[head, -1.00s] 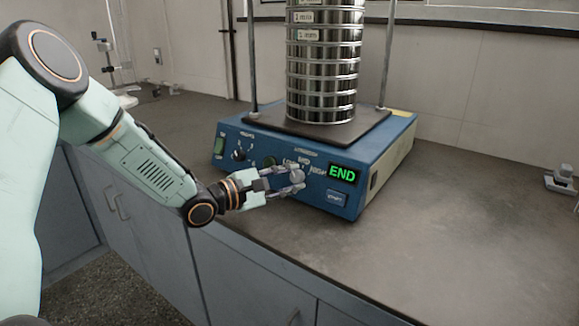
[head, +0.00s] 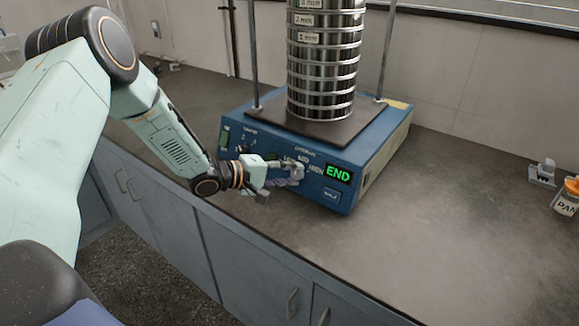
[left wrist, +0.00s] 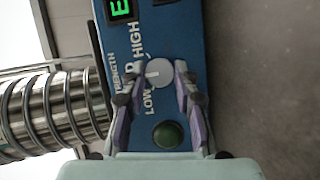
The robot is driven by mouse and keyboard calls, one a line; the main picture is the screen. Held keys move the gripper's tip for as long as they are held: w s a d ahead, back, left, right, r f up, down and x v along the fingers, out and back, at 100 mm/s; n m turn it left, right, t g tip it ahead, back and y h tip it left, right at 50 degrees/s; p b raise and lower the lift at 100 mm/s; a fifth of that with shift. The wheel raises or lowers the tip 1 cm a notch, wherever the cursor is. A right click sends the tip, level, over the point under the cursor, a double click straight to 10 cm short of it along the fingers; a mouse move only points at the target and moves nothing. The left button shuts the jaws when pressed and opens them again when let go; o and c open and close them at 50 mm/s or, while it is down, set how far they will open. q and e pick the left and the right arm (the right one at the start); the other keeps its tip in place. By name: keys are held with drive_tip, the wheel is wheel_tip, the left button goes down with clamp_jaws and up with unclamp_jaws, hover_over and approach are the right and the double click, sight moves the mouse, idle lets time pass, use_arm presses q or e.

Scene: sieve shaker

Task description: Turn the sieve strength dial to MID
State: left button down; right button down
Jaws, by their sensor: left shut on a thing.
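The blue sieve shaker (head: 350,198) stands on the counter. Its strength dial, a pale grey round knob (left wrist: 158,72), is on the front panel and shows small in the head view (head: 297,170). The labels LOW, HIGH and STRENGTH are around it in the left wrist view; MID is partly covered by a finger. My left gripper (head: 293,173) is shut on the dial, with one finger on each side of it in the left wrist view (left wrist: 160,78). I cannot tell which label the dial points to. My right gripper is not in view.
A green lit END display (head: 338,174) and a START button (head: 332,195) are right of the dial. A green round button (left wrist: 168,134) is beside the fingers. The metal sieve stack (head: 322,80) stands on top.

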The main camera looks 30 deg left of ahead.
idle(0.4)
use_arm(q)
drive_tip(key=c, duration=1)
unclamp_jaws()
drive_tip(key=shift+w, duration=0.1)
drive_tip(key=shift+v, duration=3.8)
drive_tip(key=shift+r, duration=0.1)
